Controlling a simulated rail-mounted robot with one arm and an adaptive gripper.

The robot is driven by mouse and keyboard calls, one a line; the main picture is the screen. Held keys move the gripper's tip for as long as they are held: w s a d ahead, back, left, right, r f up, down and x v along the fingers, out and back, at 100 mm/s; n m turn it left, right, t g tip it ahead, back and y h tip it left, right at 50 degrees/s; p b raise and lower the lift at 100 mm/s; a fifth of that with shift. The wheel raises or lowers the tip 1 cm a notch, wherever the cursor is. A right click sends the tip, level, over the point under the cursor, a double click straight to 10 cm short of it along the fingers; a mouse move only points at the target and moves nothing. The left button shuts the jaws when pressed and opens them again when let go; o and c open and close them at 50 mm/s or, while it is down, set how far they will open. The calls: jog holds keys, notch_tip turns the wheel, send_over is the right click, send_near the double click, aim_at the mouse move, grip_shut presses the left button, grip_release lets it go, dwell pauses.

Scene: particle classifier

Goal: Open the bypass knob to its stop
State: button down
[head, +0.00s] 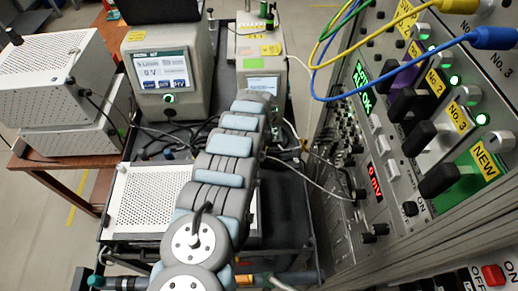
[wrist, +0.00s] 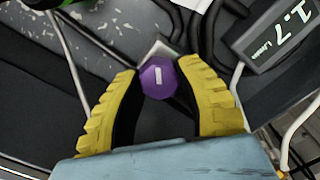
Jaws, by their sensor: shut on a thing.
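In the wrist view, a purple many-sided knob (wrist: 158,82) with a short white mark on its face sits between the fingertips of my gripper (wrist: 159,72). The white mark points nearly straight up and down in the picture. My gripper has yellow ribbed fingers with black inner pads, and it is shut on the knob. The knob's base is mostly hidden behind it. In the head view my arm reaches away over the cart; I cannot make out the knob or gripper there.
A display reading 1.7 (wrist: 290,30) is at upper right in the wrist view, near dark tubes. In the head view, an instrument with a screen (head: 163,72) stands left of my arm, a white perforated box (head: 140,200) lies beside it, and a knobbed panel (head: 400,130) rises at right.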

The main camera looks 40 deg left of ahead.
jog(key=n+p, duration=0.1)
jog(key=n, duration=0.5)
jog(key=shift+w+d, duration=0.1)
jog(key=n, duration=0.4)
jog(key=shift+f, duration=0.15)
jog(key=n, duration=0.3)
jog(key=shift+n+b, duration=0.3)
jog(key=shift+b, duration=0.05)
jog(key=n+b, duration=0.1)
jog(key=n, duration=0.2)
jog(key=shift+n, duration=0.3)
jog(key=n+b, duration=0.1)
jog(key=n, duration=0.2)
jog(key=shift+w+n, duration=0.1)
jog(key=shift+n, duration=0.2)
jog(key=n+b, duration=0.1)
jog(key=n, duration=0.2)
jog(key=n+b, duration=0.1)
jog(key=n, duration=0.1)
jog(key=shift+a+n+b, duration=0.2)
jog(key=shift+n+b, duration=0.15)
jog(key=shift+n, duration=0.35)
